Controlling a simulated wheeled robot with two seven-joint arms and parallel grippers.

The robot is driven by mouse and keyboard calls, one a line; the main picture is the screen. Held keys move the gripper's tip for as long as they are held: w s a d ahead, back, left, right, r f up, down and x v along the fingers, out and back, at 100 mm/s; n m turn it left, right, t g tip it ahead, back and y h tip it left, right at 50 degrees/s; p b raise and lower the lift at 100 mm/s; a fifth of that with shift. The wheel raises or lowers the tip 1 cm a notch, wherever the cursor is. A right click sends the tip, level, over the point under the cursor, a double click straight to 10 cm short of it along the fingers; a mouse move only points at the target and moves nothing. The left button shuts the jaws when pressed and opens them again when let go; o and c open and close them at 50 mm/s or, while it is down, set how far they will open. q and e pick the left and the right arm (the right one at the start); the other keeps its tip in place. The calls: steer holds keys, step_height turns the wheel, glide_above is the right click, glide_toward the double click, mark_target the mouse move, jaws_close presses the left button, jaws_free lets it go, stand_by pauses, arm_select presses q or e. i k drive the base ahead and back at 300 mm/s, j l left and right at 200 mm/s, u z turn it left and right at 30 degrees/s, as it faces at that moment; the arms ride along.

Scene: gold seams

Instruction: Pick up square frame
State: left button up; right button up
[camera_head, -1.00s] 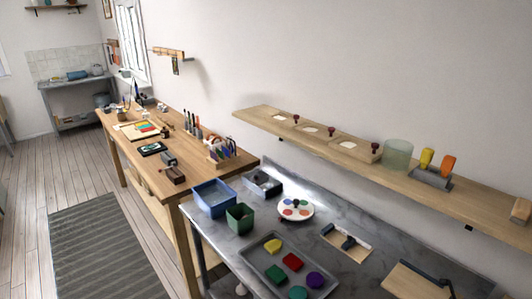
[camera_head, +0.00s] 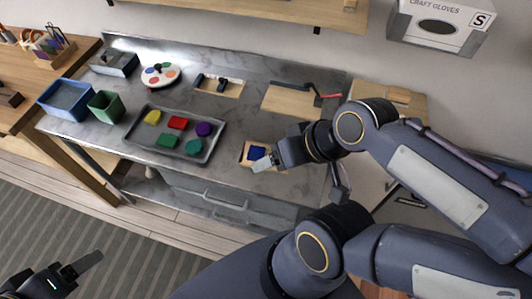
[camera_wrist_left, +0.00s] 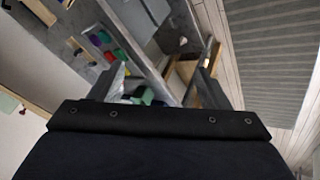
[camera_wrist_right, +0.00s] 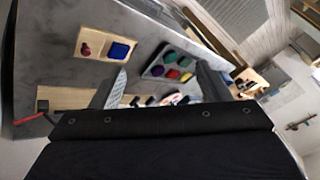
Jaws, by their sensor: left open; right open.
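A small wooden board with a square blue piece (camera_head: 257,153) lies at the table's front edge. In the right wrist view the board (camera_wrist_right: 92,44) shows a red knob beside the blue square. I cannot tell for certain whether this is the square frame. My right gripper (camera_head: 266,162) is open beside or just above this board, partly hiding it in the head view. In the right wrist view its fingers (camera_wrist_right: 163,84) are apart with nothing between them. My left gripper (camera_head: 86,268) is open and empty at the lower left, away from the table; its fingers also show in the left wrist view (camera_wrist_left: 160,80).
A grey tray (camera_head: 138,134) holds several coloured shapes. A blue bin (camera_head: 63,109), a green bin (camera_head: 106,106) and a round palette (camera_head: 160,76) stand at left. Wooden boards (camera_head: 292,101) lie behind. A shelf (camera_head: 270,12) overhangs the back; a craft gloves box (camera_head: 436,27) is above right.

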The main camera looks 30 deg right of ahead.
mark_target(243, 162)
steer(key=k+u, duration=0.25)
steer(key=k, duration=0.15)
steer(key=k+j+u, duration=0.25)
steer(key=k, duration=0.2)
steer(key=k+j+u, duration=0.25)
steer(key=k, duration=0.15)
steer(key=l+u, duration=0.8)
steer(key=k+l+u, duration=0.1)
steer(key=l+u, duration=0.3)
steer(key=k+l, duration=0.15)
steer(key=l, duration=0.3)
steer(key=k+l, duration=0.1)
steer(key=l, duration=0.35)
steer(key=k+l, duration=0.15)
steer(key=l, duration=0.3)
